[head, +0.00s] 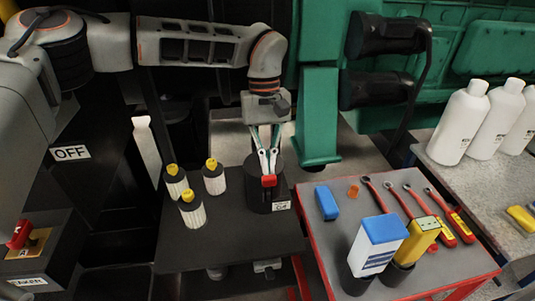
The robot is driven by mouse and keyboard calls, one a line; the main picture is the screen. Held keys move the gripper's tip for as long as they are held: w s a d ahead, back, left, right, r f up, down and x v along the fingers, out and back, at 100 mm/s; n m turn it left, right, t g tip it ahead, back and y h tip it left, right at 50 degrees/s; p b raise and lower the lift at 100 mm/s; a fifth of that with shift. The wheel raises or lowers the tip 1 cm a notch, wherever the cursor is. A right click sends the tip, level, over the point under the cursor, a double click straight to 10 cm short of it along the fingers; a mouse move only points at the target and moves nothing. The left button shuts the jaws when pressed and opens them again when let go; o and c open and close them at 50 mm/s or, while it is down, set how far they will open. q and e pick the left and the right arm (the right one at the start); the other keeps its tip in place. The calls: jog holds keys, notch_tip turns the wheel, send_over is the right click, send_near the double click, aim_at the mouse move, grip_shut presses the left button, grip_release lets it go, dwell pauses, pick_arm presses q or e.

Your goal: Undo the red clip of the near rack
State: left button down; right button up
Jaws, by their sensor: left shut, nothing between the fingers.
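A small red clip (269,181) sits at the front of the upper part of a black cylindrical holder (263,200) with a white label. My left gripper (268,172) points down from above, its fingers together at the clip's upper edge. Its fingers are shut with nothing between them. I cannot tell whether the fingertips touch the clip, and they hide part of the holder's top. Whether this holder is the near rack is not clear from the picture. My right gripper is out of view.
Several white cylinders with yellow caps (193,211) stand left of the holder on a dark surface (225,245). A red-edged tray (437,285) at right holds red-handled wrenches (443,225), a blue block (326,202) and upright containers. A green machine (319,120) stands behind.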

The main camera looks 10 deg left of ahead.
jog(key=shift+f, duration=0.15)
pick_arm(q)
jog(key=shift+s+d+r+t+y+p, duration=0.1)
jog(key=shift+s+d+t+y+p, duration=0.15)
jog(key=shift+s+t, duration=0.3)
jog(key=shift+s+d+r+t+y+p, duration=0.1)
jog(key=shift+s+d+t+y+p, duration=0.15)
jog(key=shift+s+t, duration=0.25)
jog(key=shift+t, duration=0.45)
jog(key=s, duration=0.1)
jog(key=s+d+f, duration=0.1)
jog(key=s, duration=0.1)
jog(key=s+d, duration=0.1)
jog(key=s, duration=0.1)
jog(key=shift+f, duration=0.4)
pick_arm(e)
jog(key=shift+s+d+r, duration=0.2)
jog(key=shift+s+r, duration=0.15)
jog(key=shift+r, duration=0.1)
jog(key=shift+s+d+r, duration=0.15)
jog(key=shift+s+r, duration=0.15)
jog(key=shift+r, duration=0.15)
pick_arm(q)
jog(key=shift+p, duration=0.3)
jog(key=shift+w+a+f, duration=0.15)
jog(key=shift+w+a, duration=0.15)
jog(key=shift+w, duration=0.4)
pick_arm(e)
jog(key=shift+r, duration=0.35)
